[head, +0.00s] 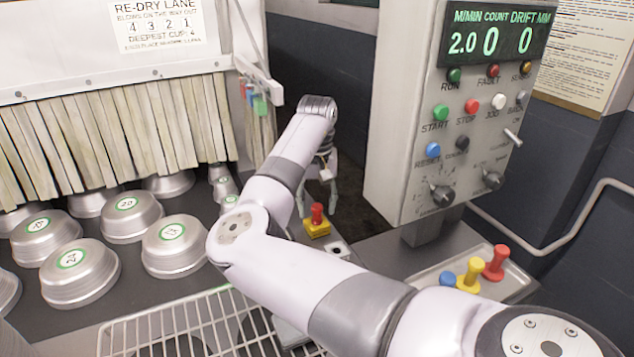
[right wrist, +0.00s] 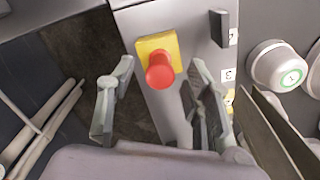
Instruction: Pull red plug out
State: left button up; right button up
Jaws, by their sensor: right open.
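A red plug (head: 317,212) stands in a yellow square base (head: 318,229) on the grey machine edge, beyond my right forearm. My right gripper (head: 318,203) is over it, pointing down, with its fingers open. In the right wrist view the red plug (right wrist: 160,72) and its yellow base (right wrist: 146,46) show just ahead of the space between the open fingers (right wrist: 160,90). The fingers do not appear to touch it. Another red plug (head: 496,264) stands in a tray at the right. My left gripper is out of view.
The tray (head: 420,280) also holds a yellow plug (head: 471,275) and a blue plug (head: 447,280). A control box (head: 400,150) rises at right. Several metal cups (head: 175,245) stand at left by a strip curtain (head: 120,130). A wire rack (head: 150,330) lies in front.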

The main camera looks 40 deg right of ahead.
aim_at(317, 206)
jog(key=shift+f, duration=1.55)
grip_shut()
